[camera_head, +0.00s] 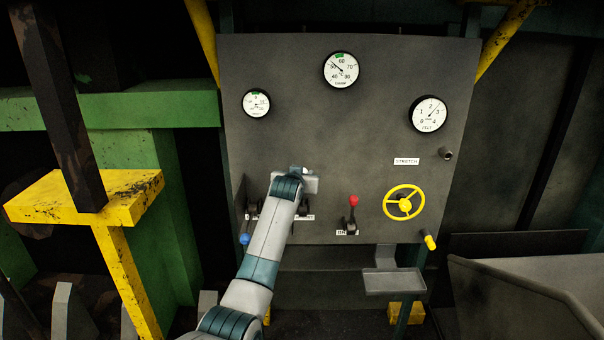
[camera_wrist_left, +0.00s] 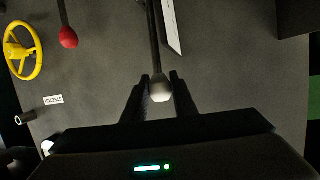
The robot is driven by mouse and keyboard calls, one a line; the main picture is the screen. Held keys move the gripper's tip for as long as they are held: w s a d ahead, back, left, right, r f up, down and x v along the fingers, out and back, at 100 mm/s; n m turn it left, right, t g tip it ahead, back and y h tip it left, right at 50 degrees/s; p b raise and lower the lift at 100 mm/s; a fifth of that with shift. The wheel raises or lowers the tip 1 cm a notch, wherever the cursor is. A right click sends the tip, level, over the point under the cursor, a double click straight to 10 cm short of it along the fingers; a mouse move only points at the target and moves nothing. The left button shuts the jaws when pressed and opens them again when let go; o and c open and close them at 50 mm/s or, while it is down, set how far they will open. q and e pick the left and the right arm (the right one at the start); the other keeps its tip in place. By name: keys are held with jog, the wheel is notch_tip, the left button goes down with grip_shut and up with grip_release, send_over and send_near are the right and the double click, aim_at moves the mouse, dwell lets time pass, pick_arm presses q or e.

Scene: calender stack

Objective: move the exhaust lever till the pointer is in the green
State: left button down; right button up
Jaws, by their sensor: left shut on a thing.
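My left gripper (camera_head: 304,178) is at the grey panel (camera_head: 300,130). In the left wrist view its two fingers are shut on the white knob (camera_wrist_left: 160,91) of a dark lever (camera_wrist_left: 153,40); my arm hides most of this lever in the head view. The lever's label is partly covered and I cannot read it. The middle dial (camera_head: 341,70) has a green band at the top, near 60; its pointer leans up-left, near 50, outside the green. A smaller left dial (camera_head: 257,103) also has a green mark at the top; its pointer is too small to read surely.
A blue-knobbed lever (camera_head: 245,238) is left of my arm and a red-knobbed lever (camera_head: 353,203) right of it. Further right are a yellow handwheel (camera_head: 404,202), a third dial (camera_head: 428,114) and a grey tray (camera_head: 394,282). A yellow post (camera_head: 122,262) stands at left.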

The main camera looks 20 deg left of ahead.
pick_arm(q)
jog(key=shift+w+a+r+g, duration=0.15)
jog(key=shift+w+g, duration=0.15)
jog(key=shift+w, duration=0.05)
pick_arm(e)
jog(key=shift+w+r, duration=0.4)
jog(key=shift+w, duration=0.15)
pick_arm(q)
jog(key=c, duration=1.6)
grip_release()
jog(key=shift+o, duration=0.7)
jog(key=shift+w, duration=0.15)
pick_arm(e)
jog(key=shift+s, duration=0.2)
pick_arm(q)
jog(key=shift+s, duration=0.2)
jog(key=b+v, duration=0.4)
jog(key=v, duration=1.3)
jog(key=shift+a+b, duration=0.15)
jog(key=shift+b, duration=0.25)
pick_arm(e)
notch_tip(320, 180, down, 5)
